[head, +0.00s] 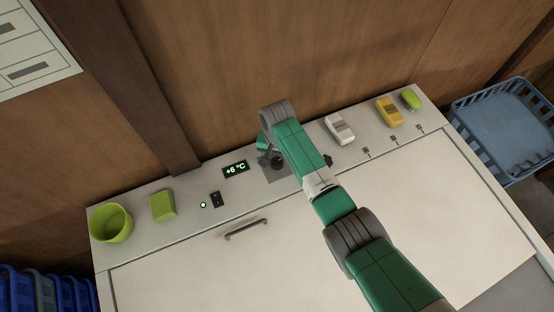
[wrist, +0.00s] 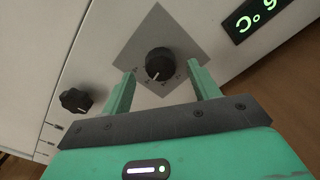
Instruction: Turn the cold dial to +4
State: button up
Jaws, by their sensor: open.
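The cold dial, a round black knob (wrist: 160,64), sits on a grey square plate (wrist: 183,40) with small marks around it. In the head view, the plate (head: 273,176) shows partly behind my arm. The display (head: 235,169) beside it reads +6 °C in green; part of it shows upside down in the wrist view (wrist: 255,17). My gripper (wrist: 162,72) is open, its two green fingers on either side of the dial in the picture. I cannot tell whether they touch it. In the head view, my arm mostly hides the gripper.
A second black knob (wrist: 75,101) is to the left in the wrist view. On the ledge are a black switch (head: 216,199), green cup (head: 111,224), green block (head: 162,205), white item (head: 340,129), yellow item (head: 389,112) and green item (head: 411,99). A handle (head: 246,229) protrudes in front.

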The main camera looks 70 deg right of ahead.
notch_tip(320, 180, down, 2)
jog(key=c, duration=1)
jog(key=n, duration=0.3)
jog(key=shift+r+p, duration=0.1)
jog(key=shift+p, duration=0.3)
jog(key=shift+n+p, duration=0.3)
jog(key=shift+n, duration=2.2)
